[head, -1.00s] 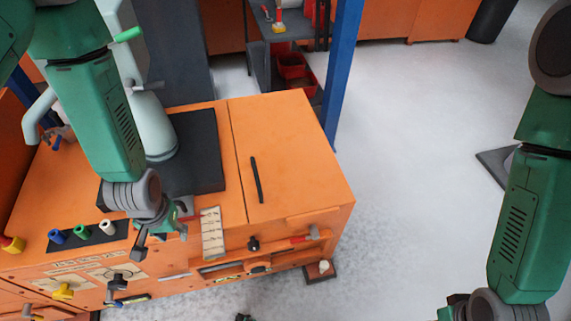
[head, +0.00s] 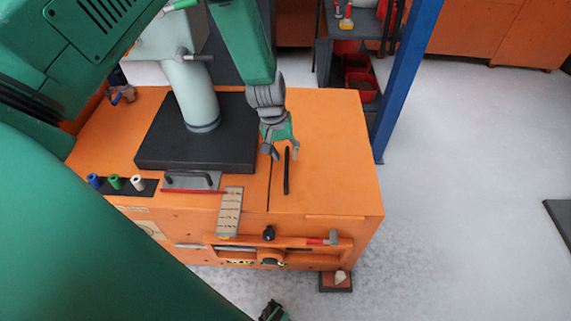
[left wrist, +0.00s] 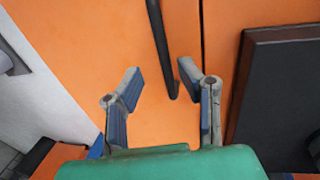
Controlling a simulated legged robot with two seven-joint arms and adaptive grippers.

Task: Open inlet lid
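The inlet lid appears to be the flat orange panel (head: 335,150) on the right of the machine top, lying closed beside a dark seam. Its black bar handle (head: 287,172) stands on the panel near the seam. My left gripper (head: 282,151) is over the panel, close to the handle's far end. The handle (left wrist: 162,45) shows there just beyond the tips, nearer the right finger. Contact cannot be told.
A black base plate (head: 195,147) with a pale column (head: 192,95) stands left of the seam. A ruler-like plate (head: 230,212) and a red-headed lever (head: 322,240) are at the front. A blue post (head: 405,80) rises behind right.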

